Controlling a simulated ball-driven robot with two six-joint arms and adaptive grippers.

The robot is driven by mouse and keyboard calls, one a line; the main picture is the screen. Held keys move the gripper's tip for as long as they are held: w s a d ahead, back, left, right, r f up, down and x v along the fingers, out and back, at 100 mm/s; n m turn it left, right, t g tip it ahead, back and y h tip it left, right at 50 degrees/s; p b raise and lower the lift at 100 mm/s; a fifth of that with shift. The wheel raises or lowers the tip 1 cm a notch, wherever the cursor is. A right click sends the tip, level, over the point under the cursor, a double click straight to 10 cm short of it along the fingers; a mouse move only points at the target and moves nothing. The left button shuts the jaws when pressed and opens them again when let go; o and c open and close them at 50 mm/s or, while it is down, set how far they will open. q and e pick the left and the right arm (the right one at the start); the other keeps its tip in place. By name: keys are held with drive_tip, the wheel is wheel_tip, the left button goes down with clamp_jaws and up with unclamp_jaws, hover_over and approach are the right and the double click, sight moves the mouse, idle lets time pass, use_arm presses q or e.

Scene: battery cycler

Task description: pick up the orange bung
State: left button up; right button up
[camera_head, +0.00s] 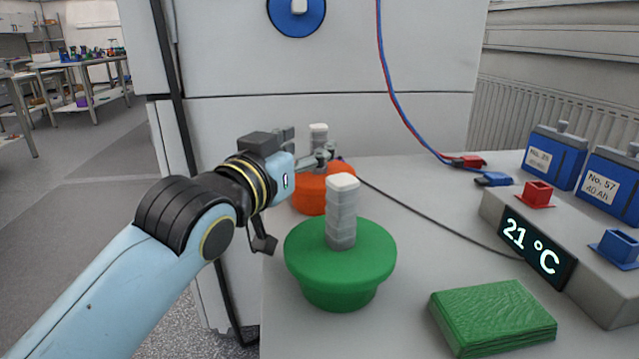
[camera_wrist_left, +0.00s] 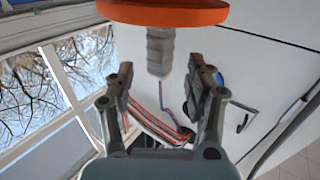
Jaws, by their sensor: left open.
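The orange bung (camera_head: 322,196) sits on the grey bench behind the green bung (camera_head: 340,262). Its ribbed grey handle (camera_head: 319,132) stands upright. My left gripper (camera_head: 312,150) reaches in from the left at the height of this handle. In the left wrist view the orange disc (camera_wrist_left: 165,12) is at the top edge, and the grey handle (camera_wrist_left: 160,50) points down the picture. The open fingers of my left gripper (camera_wrist_left: 161,72) stand to either side of the handle's end, with a gap on both sides. My right gripper is not in view.
The green bung's grey handle (camera_head: 341,212) stands close to my left wrist. A dark cable crosses the bench. A white cabinet (camera_head: 300,120) stands behind.

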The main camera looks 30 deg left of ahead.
sight(314, 144)
use_arm(q)
drive_tip(key=w, duration=0.4)
drive_tip(key=shift+a+f+b, duration=0.1)
drive_tip(key=shift+f+b, duration=0.1)
drive_tip(key=shift+b, duration=0.2)
drive_tip(key=shift+w, duration=0.35)
drive_tip(key=shift+r, duration=0.1)
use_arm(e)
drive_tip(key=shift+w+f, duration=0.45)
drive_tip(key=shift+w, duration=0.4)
use_arm(q)
drive_tip(key=shift+c, duration=0.2)
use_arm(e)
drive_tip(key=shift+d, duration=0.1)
use_arm(q)
drive_tip(key=shift+c, duration=1.1)
clamp_jaws()
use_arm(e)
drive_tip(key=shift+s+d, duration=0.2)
